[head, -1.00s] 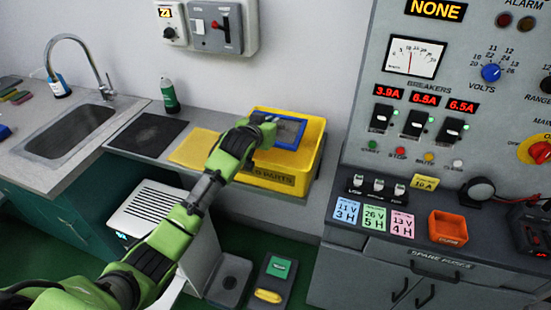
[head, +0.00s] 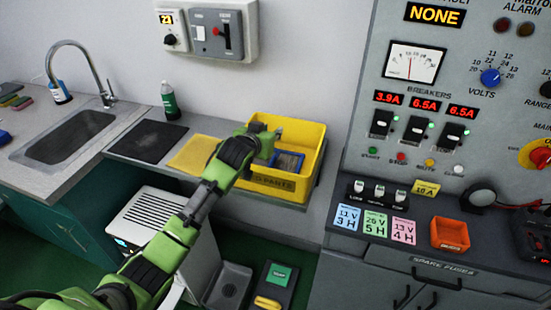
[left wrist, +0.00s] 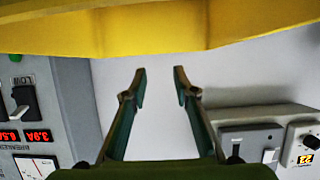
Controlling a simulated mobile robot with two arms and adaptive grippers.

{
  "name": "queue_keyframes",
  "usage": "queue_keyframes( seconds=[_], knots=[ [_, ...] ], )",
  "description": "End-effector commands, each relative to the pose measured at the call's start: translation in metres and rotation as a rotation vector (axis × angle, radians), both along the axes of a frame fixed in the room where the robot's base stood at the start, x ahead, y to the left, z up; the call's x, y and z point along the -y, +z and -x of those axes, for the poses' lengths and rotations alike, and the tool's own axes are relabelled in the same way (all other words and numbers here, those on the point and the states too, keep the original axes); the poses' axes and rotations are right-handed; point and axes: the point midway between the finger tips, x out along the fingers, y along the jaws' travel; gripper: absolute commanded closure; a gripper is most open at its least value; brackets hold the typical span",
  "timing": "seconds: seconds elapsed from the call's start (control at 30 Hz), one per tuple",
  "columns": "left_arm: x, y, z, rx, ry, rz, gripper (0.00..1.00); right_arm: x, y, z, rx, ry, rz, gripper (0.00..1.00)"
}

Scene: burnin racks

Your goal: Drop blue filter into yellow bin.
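The blue-framed filter (head: 287,165) lies low inside the yellow bin (head: 270,186) in the head view, partly hidden by the bin's front wall. My left gripper (head: 270,137) is over the left part of the bin, above and apart from the filter. In the left wrist view, its two fingers (left wrist: 160,85) are spread apart with nothing between them. The bin's yellow wall (left wrist: 150,28) fills the top of that view. My right gripper is in neither view.
A yellow mat (head: 193,153) and a black mat (head: 148,141) lie on the counter left of the bin. A green bottle (head: 169,99) stands behind them. The grey breaker panel (head: 385,75) rises to the right. The sink (head: 76,133) is far left.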

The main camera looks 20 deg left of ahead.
Motion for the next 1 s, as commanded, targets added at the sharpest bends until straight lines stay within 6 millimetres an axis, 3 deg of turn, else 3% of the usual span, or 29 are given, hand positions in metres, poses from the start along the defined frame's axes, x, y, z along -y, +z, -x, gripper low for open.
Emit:
queue_keyframes(
  seconds=[0.6,1.0],
  knots=[
    [-0.003,0.037,0.088,0.002,0.0,0.0,0.73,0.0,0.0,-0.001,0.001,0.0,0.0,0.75],
    [-0.004,0.042,0.1,0.0,0.001,0.0,0.73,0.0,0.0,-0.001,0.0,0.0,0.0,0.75]
  ],
)
